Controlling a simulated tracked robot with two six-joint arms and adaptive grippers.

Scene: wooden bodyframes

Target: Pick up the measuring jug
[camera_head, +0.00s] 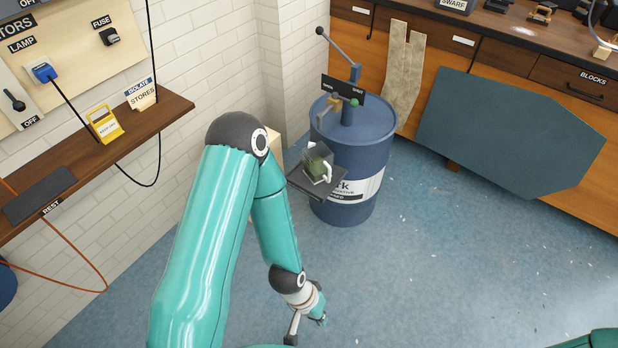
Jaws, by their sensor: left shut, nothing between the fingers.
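The measuring jug (318,165) looks like a small clear vessel with a pale handle on its right side and something greenish in or behind it. It stands on a small dark tray (304,187) at the front left of the blue drum (350,146). My left gripper (298,328) is shut and empty, low in front of the drum and well apart from the jug. It is small in view and partly hidden by its own wrist. My right gripper is out of view; only a bit of my right arm shows at the lower right corner.
The drum carries a lever valve (348,95) with a dark sign above the jug. A wooden wall shelf (150,112) with a yellow tag and hanging cables is on the left. A workbench (480,55) with a leaning dark panel (505,130) stands at the back right. The blue floor between is clear.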

